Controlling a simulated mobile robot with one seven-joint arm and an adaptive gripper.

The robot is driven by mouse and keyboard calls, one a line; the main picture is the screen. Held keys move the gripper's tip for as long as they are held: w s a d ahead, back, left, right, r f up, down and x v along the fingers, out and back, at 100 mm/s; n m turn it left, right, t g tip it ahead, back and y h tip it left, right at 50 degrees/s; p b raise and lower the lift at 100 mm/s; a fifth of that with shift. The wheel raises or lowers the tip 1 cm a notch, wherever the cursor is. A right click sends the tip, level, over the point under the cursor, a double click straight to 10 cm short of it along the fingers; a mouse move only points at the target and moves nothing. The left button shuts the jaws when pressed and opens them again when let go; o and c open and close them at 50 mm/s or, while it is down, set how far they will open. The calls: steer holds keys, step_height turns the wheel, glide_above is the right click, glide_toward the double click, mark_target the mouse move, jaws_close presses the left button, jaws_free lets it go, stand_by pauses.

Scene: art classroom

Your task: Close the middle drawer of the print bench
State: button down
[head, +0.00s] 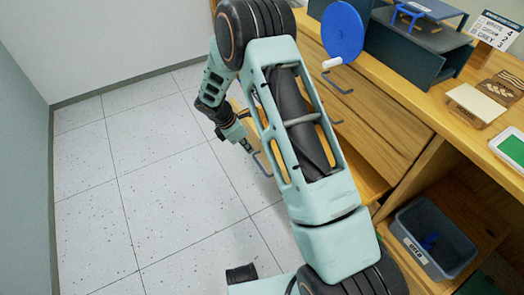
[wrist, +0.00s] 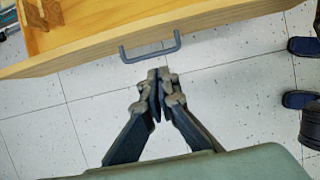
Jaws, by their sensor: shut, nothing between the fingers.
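The print bench (head: 385,125) is wooden and stands on the right in the head view. One of its drawers is pulled out over the floor; my arm hides most of it there, but its grey bar handle (head: 262,163) shows. In the wrist view the drawer's wooden front (wrist: 210,22) crosses the top, with its handle (wrist: 150,50) near the middle. My gripper (wrist: 158,76) is shut and empty, its fingertips just outside the front, close to the handle. Whether they touch is unclear. In the head view my gripper (head: 246,147) is beside the handle.
Another drawer handle (head: 337,82) shows higher on the bench front. A blue wheel (head: 342,32) with a white knob overhangs the bench edge. A grey bin (head: 405,240) sits on a lower shelf at right. The tiled floor (head: 150,165) to the left is clear.

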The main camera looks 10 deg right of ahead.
steer(key=b+x, duration=0.1)
steer(key=x, duration=0.2)
steer(key=d+b+x, duration=0.1)
steer(key=x, duration=0.2)
steer(key=b+x, duration=0.1)
steer(key=x, duration=0.3)
steer(key=shift+w+d+r, duration=0.3)
steer(key=shift+d+r, duration=0.05)
steer(key=shift+d, duration=0.05)
steer(key=shift+w+d+r, duration=0.1)
steer(key=shift+w+d, duration=0.15)
steer(key=shift+d, duration=0.55)
steer(key=shift+d, duration=0.1)
steer(key=w+d, duration=0.4)
steer(key=d, duration=0.8)
steer(key=w+d, duration=0.4)
steer(key=d, duration=0.9)
